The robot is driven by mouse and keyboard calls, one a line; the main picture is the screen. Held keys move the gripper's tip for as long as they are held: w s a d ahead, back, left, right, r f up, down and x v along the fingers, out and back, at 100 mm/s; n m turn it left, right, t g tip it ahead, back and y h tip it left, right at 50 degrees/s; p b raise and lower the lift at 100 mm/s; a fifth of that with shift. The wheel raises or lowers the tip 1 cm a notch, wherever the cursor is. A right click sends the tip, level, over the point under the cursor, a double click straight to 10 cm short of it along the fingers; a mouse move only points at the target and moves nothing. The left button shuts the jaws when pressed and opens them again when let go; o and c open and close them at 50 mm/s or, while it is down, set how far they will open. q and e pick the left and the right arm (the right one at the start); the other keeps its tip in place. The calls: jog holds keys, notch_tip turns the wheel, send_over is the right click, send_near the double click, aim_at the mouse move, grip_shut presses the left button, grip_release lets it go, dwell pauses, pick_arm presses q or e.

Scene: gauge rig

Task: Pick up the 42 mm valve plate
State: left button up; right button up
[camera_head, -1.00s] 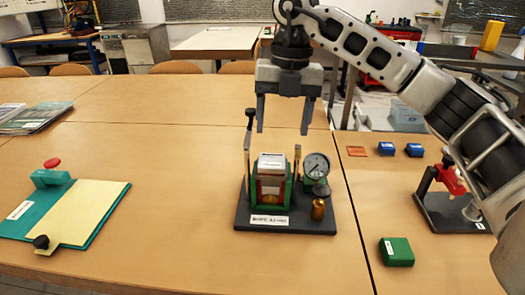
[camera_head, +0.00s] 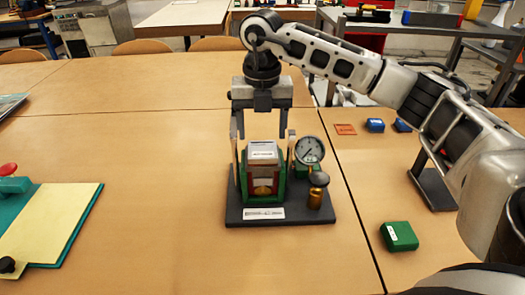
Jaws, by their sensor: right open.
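I cannot tell which thing is the 42 mm valve plate, as no label is readable at this size. A gauge rig on a dark base (camera_head: 235,215) stands mid-table. It has a green holder (camera_head: 282,187) with a pale, light-topped block (camera_head: 263,150) in it, a round dial gauge (camera_head: 309,151) and a brass cylinder (camera_head: 315,198). My right gripper (camera_head: 261,135) points down over the holder, its two fingers wide apart, with the block's top visible between and just below the fingertips. Nothing is held. My left gripper is not in view.
A green box (camera_head: 399,236) lies right of the rig, with blue boxes (camera_head: 375,125) and an orange-red tile (camera_head: 345,129) behind it. A teal board with a cream sheet (camera_head: 50,222) lies at left. My right arm hides part of a dark stand (camera_head: 432,187). Table between is clear.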

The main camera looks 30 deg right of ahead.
aim_at(262, 149)
jog(key=f, duration=0.3)
jog(key=shift+w+d+f, duration=0.3)
jog(key=shift+d+f, duration=0.05)
jog(key=shift+f, duration=0.6)
jog(key=c, duration=0.7)
jog(key=shift+r, duration=0.15)
